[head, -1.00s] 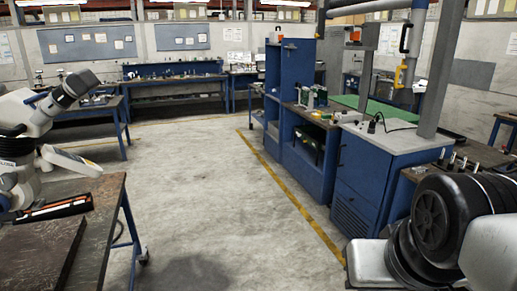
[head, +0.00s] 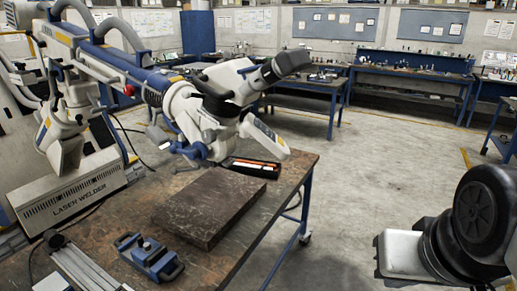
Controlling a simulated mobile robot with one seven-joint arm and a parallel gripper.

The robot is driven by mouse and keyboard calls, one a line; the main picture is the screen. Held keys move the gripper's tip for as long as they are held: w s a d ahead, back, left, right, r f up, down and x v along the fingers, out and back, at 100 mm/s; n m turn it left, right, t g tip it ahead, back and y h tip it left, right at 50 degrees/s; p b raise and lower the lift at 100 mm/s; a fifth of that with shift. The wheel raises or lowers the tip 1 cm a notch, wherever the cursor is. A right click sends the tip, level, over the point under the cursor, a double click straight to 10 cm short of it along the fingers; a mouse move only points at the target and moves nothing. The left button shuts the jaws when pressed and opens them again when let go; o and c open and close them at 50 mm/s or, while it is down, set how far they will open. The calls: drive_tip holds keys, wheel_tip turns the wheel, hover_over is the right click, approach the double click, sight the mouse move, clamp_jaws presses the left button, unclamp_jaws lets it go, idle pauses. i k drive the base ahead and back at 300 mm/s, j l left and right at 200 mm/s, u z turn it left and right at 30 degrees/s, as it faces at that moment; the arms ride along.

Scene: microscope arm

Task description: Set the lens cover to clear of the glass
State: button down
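The microscope head (head: 225,100) of the laser welder hangs on a jointed arm over a workbench in the head view. It has dark eyepieces (head: 287,65) pointing up and to the right. A white flap-like part with a dark and yellow label (head: 264,136) juts out at its lower right. I cannot tell which part is the lens cover, or how it sits against the glass. My arm (head: 470,225) shows at the right edge, well apart from the microscope. My gripper is not in view.
The workbench (head: 300,172) holds a dark slab (head: 196,205), an open tool case (head: 250,168) and a blue clamp-like device (head: 148,258). The laser welder cabinet (head: 70,195) stands at the left. The floor (head: 385,165) between bench and far tables is clear.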

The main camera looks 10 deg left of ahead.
sight(173, 170)
drive_tip(key=i+u, duration=0.2)
drive_tip(key=u, duration=0.2)
drive_tip(key=i+u, duration=0.15)
drive_tip(key=u, duration=0.2)
drive_tip(key=i+l+u, duration=0.15)
drive_tip(key=u, duration=0.25)
drive_tip(key=i+l+u, duration=0.15)
drive_tip(key=u, duration=0.2)
drive_tip(key=i+l+u, duration=0.45)
drive_tip(key=l, duration=0.15)
drive_tip(key=i+l+u, duration=0.2)
drive_tip(key=l, duration=0.15)
drive_tip(key=l+u, duration=0.25)
drive_tip(key=l, duration=0.1)
